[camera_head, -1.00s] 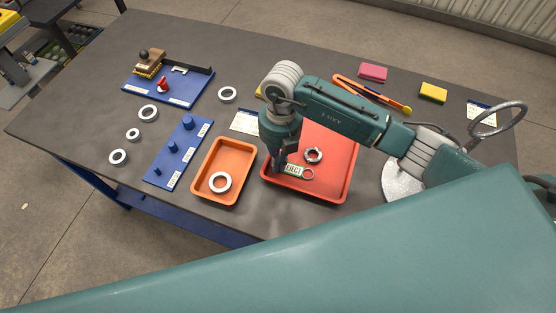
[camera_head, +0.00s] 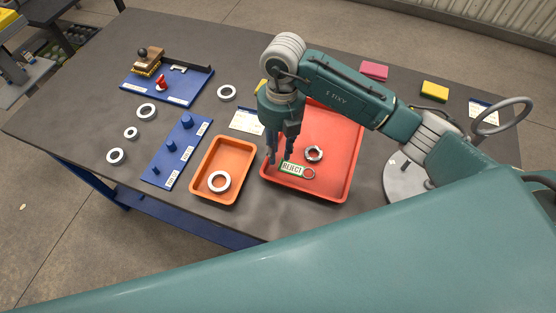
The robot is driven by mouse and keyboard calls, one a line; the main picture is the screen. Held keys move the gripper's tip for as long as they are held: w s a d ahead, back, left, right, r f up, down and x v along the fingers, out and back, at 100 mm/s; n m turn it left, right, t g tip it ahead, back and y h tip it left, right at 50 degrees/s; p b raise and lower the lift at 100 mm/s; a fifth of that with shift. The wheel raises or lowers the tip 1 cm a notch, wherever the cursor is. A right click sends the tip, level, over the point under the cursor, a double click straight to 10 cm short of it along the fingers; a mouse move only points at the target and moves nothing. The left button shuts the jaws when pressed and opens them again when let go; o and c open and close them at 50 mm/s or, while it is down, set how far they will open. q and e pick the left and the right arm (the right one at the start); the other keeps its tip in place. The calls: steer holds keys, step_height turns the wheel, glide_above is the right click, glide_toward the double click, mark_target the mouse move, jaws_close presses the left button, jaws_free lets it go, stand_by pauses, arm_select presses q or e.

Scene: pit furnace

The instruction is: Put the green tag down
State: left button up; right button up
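The green tag (camera_head: 292,169), marked REJECT, lies in the red tray (camera_head: 333,189) near its front left, with a ring at its right end. A grey metal ring (camera_head: 314,153) lies in the same tray just above the tag. My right gripper (camera_head: 281,160) is above the left edge of the red tray, just left of and above the tag. Its fingers are apart with nothing between them. My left gripper is not in view.
An orange tray (camera_head: 246,146) holding a white ring (camera_head: 219,181) stands left of the red tray. A blue peg board (camera_head: 161,182), several loose rings and a blue stamp board (camera_head: 143,86) lie farther left. A handwheel on a round base (camera_head: 400,184) stands at the right.

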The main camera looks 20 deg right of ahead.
step_height(320, 180, up, 7)
steer(key=b, duration=0.1)
steer(key=shift+w+d, duration=0.25)
steer(key=shift+w, duration=0.1)
stand_by(0.3)
